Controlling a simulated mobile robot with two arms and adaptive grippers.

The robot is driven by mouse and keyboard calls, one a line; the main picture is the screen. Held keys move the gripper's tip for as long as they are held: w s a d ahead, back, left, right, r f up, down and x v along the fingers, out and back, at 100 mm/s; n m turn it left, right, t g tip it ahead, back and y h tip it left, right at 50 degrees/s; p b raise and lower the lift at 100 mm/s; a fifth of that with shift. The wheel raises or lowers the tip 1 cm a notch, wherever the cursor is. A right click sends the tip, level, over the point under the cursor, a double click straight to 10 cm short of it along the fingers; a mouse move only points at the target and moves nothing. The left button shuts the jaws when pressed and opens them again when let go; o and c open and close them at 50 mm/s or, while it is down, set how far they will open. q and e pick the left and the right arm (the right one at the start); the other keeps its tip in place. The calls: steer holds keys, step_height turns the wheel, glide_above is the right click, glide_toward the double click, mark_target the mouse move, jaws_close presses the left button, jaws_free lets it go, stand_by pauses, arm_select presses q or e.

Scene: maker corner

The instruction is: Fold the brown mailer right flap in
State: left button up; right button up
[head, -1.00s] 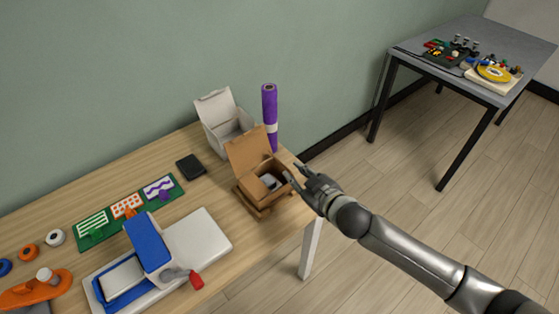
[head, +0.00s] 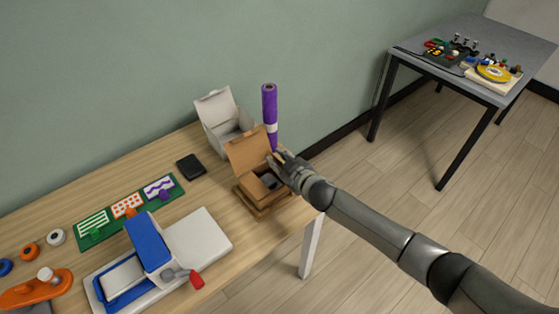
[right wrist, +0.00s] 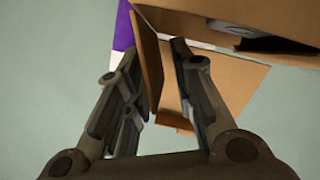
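The brown mailer (head: 256,203) stands on the wooden table near its right end, with its lid (head: 248,148) raised at the back and a grey item (head: 268,181) inside. My right gripper (head: 279,159) is at the mailer's right side and hides the right flap in the head view. In the right wrist view, my right gripper (right wrist: 156,50) is open, with a brown cardboard flap (right wrist: 149,52) between its fingers. The fingers look apart, and I cannot tell whether one touches the flap. My left gripper is not in view.
A purple roll (head: 269,105) stands behind the mailer, close to my right gripper. An open white box (head: 222,115) is behind left. A black case (head: 190,166) and a blue-and-white machine (head: 150,245) are to the left. The table's right edge is near.

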jaws_close()
steer(key=shift+s+a+f+n+b, duration=0.15)
steer(key=shift+a+f+n+b, duration=0.2)
steer(key=shift+b, duration=0.2)
steer(key=n+t+b, duration=0.1)
steer(key=f+n+h+b, duration=0.1)
steer(key=b, duration=0.1)
steer(key=shift+s+a+t, duration=0.3)
steer(key=shift+a+t, duration=0.05)
steer(key=shift+t, duration=0.05)
steer(key=shift+r+n+h+b, duration=0.15)
steer(key=shift+n+h+b, duration=0.15)
steer(key=shift+n+b, duration=0.4)
